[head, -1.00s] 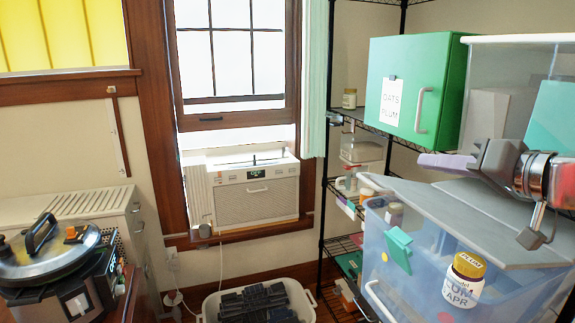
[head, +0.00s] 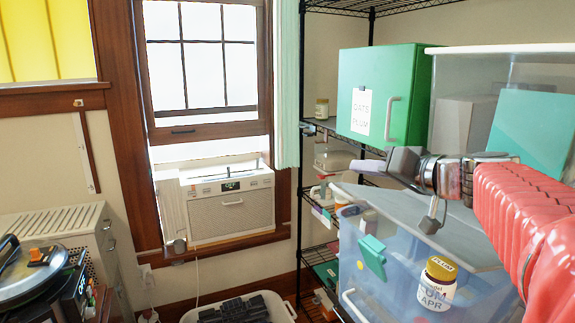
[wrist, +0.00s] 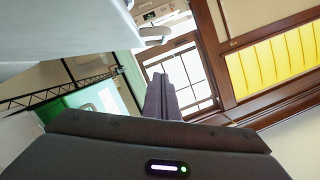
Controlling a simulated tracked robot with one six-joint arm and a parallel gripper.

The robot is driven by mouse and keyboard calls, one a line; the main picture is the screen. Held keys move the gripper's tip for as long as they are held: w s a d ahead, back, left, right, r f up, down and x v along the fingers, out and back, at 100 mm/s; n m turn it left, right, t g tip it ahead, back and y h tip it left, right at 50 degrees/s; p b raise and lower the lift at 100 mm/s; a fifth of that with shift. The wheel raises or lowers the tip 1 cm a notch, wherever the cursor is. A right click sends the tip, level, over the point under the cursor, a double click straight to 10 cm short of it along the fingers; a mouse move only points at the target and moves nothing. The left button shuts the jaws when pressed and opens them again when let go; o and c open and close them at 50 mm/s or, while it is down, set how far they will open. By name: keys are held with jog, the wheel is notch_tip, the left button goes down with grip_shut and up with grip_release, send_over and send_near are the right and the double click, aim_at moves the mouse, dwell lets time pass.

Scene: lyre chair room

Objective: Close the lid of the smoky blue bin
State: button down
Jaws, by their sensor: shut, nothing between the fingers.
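My wrist hides part of the lid.
A jar with a yellow cap (head: 439,282) shows at the bin's front; inside or outside is unclear. A green cabinet (head: 375,95) and a clear tub (head: 465,75) are behind on the black shelf. A white basket (head: 210,309) is at the bottom.

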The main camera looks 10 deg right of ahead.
jog(key=f, duration=0.1)
jog(key=a+f, duration=0.1)
jog(key=f, duration=0.1)
jog(key=shift+s+a+f, duration=0.15)
jog(key=shift+s+a, duration=0.15)
jog(key=shift+a, duration=0.05)
